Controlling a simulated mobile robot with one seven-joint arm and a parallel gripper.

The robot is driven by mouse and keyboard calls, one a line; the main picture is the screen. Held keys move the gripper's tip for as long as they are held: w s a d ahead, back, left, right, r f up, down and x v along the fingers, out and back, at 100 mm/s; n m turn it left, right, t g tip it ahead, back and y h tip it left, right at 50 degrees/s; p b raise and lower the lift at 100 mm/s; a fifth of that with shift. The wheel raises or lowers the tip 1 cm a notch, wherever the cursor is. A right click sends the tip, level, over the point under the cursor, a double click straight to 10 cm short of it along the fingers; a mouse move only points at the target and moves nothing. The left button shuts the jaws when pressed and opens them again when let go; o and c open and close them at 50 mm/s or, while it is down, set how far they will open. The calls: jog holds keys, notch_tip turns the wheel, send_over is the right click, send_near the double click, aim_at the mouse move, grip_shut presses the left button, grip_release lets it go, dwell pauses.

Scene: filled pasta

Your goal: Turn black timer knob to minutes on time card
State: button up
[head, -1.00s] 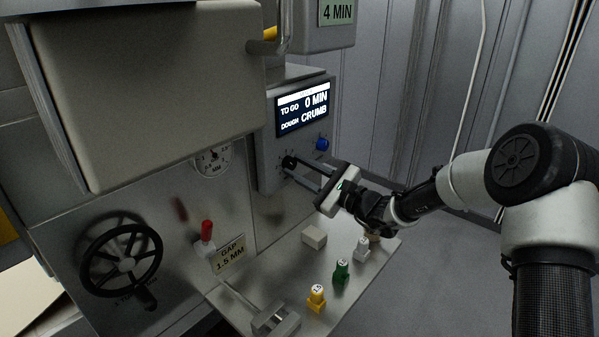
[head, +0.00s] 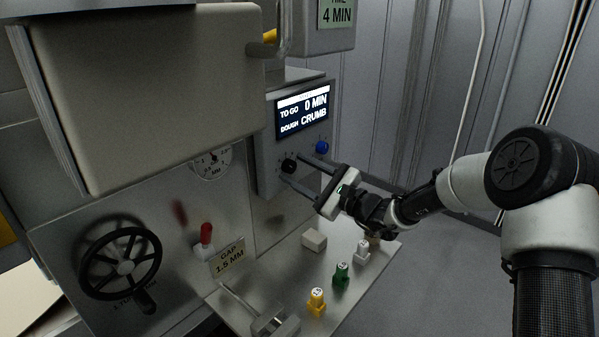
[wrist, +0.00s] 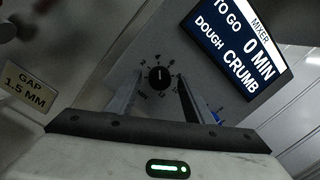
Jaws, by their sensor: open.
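The black timer knob (head: 289,166) is on the front of the grey mixer control box. In the wrist view the knob (wrist: 159,77) has a white pointer line near the top of its numbered dial. My gripper (wrist: 158,82) is open, with one finger on each side of the knob and visible gaps to it. In the head view my gripper (head: 290,168) reaches the panel from the right. The time card (head: 337,15) reads 4 MIN. The display (head: 303,109) reads TO GO 0 MIN and DOUGH CRUMB, also legible in the wrist view (wrist: 238,44).
A blue knob (head: 322,146) sits close by, right of the black one. Below, a metal shelf holds a pale block (head: 314,239) and white, green (head: 341,274) and yellow (head: 316,301) pieces. A handwheel (head: 120,257) and GAP 1.5 MM card (head: 229,257) are left.

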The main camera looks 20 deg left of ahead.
jog(key=p+v, duration=0.3)
jog(key=v, duration=1.4)
jog(key=shift+d, duration=0.25)
jog(key=shift+f, duration=0.15)
